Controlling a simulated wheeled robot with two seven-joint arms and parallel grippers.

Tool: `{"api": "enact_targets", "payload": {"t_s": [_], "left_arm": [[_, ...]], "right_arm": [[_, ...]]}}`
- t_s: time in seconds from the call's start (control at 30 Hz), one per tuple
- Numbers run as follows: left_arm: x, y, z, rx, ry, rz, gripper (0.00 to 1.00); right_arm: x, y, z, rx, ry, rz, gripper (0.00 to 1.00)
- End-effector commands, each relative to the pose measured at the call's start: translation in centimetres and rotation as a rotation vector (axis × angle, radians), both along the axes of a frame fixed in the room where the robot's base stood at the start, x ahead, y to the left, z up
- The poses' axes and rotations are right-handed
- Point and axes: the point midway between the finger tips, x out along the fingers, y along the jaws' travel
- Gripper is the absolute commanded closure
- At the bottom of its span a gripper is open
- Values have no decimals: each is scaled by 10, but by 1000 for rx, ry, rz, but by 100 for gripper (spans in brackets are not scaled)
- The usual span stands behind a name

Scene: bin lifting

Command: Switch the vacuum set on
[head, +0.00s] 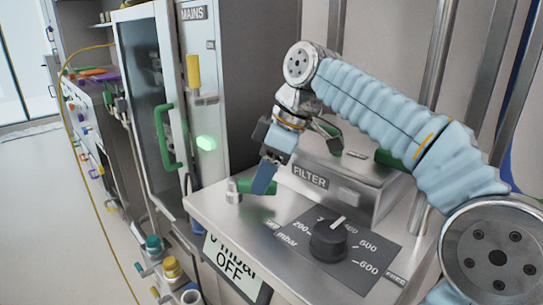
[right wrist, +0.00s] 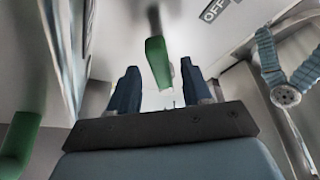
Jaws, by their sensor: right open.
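The vacuum set is a metal box (head: 215,204) with a black dial (head: 328,240) on a dark scale in mbar. A green lever (head: 258,187) lies on its top near the left corner, and a front display (head: 235,268) reads OFF, its upper line partly cut. My right gripper (head: 268,178) is open at the lever, its blue fingers pointing down and hiding part of it. In the right wrist view the green lever (right wrist: 157,62) shows between the two spread fingers (right wrist: 159,78); I cannot tell whether either touches it. My left gripper is not in view.
A box marked FILTER (head: 345,185) stands behind the lever and dial. A cabinet marked MAINS (head: 200,60) with a yellow handle (head: 193,72) and lit green lamp (head: 206,143) stands behind left. A green door handle (head: 163,140) is beside it. Several coloured valves line the lower left.

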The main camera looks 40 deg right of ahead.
Motion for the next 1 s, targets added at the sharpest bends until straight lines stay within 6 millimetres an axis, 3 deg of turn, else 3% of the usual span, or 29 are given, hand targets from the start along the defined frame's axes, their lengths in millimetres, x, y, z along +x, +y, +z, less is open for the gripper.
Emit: {"api": "enact_targets", "payload": {"t_s": [0.3,0.5,0.93,1.0], "left_arm": [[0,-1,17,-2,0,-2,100],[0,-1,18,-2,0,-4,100],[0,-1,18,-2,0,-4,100],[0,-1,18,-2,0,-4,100]], "right_arm": [[-17,-19,66,0,-2,-2,51],[-26,-28,94,0,-1,0,51],[-31,-31,105,1,1,0,51],[-31,-31,105,0,0,0,60]]}}
